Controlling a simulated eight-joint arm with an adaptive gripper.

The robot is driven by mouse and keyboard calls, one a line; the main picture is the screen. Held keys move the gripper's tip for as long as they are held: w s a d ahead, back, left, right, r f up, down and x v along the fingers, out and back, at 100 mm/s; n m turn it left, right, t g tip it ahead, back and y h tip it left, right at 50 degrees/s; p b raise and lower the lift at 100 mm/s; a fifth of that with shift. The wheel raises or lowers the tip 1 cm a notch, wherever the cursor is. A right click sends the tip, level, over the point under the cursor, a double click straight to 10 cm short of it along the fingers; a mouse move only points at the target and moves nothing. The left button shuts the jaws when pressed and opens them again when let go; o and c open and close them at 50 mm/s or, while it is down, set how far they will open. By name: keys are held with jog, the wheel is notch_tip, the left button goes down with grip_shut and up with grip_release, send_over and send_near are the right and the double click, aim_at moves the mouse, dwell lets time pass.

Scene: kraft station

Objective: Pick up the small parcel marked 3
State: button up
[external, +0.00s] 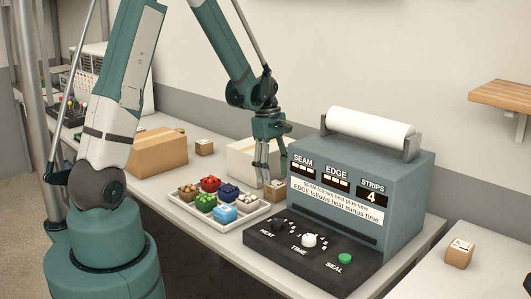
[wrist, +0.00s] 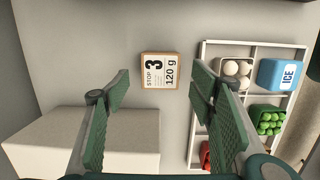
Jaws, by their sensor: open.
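The small parcel marked 3 (wrist: 159,71) is a brown box with a white label reading "STOP 3" and "120 g". In the wrist view it lies on the grey table just beyond the gap between my fingertips. My gripper (wrist: 157,92) is open and empty, with one finger to the left and one to the right of the parcel's line. In the external view my gripper (external: 269,180) points down over the table, and the small parcel (external: 275,192) shows partly hidden by the fingers.
A white compartment tray (wrist: 193,150) with coloured items and an ICE pack (wrist: 282,74) is close on the right. A white box (wrist: 85,140) stands at lower left. In the external view, a sealing machine (external: 400,190) is right of my gripper. Other small parcels (external: 204,147) (external: 459,253) stand farther off.

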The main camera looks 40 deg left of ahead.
aim_at(275, 184)
jog(key=shift+d+f, duration=0.25)
jog(key=shift+f, duration=1.05)
jog(key=shift+d+f, duration=0.2)
jog(key=shift+f, duration=1.05)
jog(key=shift+c, duration=0.5)
jog(key=c, duration=0.9)
